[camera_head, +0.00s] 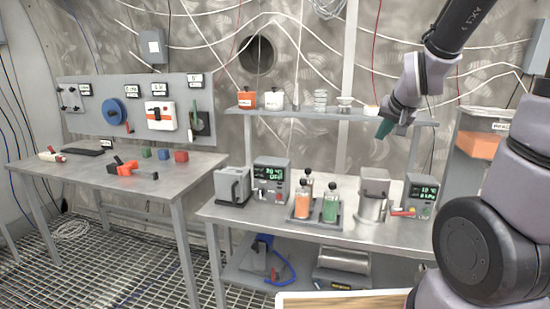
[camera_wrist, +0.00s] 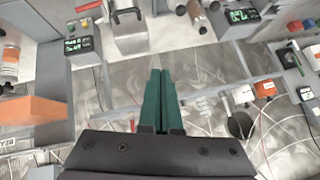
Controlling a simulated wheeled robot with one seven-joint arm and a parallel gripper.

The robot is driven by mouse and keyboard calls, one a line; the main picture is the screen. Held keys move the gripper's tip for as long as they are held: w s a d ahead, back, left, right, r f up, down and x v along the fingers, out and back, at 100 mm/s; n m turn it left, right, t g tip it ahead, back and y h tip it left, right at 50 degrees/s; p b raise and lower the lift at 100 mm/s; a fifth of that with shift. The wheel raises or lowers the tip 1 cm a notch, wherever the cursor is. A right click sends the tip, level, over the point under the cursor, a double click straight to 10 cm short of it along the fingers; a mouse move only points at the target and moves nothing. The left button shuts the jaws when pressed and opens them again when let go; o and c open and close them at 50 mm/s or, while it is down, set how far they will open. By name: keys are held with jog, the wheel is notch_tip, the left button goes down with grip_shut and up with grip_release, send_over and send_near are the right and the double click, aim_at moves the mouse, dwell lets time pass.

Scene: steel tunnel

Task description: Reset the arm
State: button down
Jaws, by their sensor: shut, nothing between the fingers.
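My gripper (camera_head: 384,128) is at the end of my raised arm, in the upper right of the head view, in front of the shelf above the right bench. Its green fingers point down and a little left. In the wrist view the two green fingers (camera_wrist: 160,98) lie side by side, closed together with nothing between them. They are clear of the bench and its items.
The right bench (camera_head: 265,222) holds a bottle tray (camera_head: 316,221), a metal canister (camera_head: 373,196) and display boxes (camera_head: 271,180). A shelf (camera_head: 300,114) with small containers runs behind my gripper. The left bench (camera_head: 75,170) carries tools and coloured cubes. An orange bin (camera_head: 478,145) stands at right.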

jog(key=s+a+r+y, duration=0.1)
jog(key=s+a+r, duration=0.1)
jog(key=s+r, duration=0.3)
jog(key=s+a+r+g+y, duration=0.1)
jog(key=s+r, duration=0.5)
jog(key=s, duration=0.7)
jog(key=shift+a+n+g, duration=0.3)
jog(key=shift+a+n, duration=0.1)
jog(key=shift+a, duration=0.4)
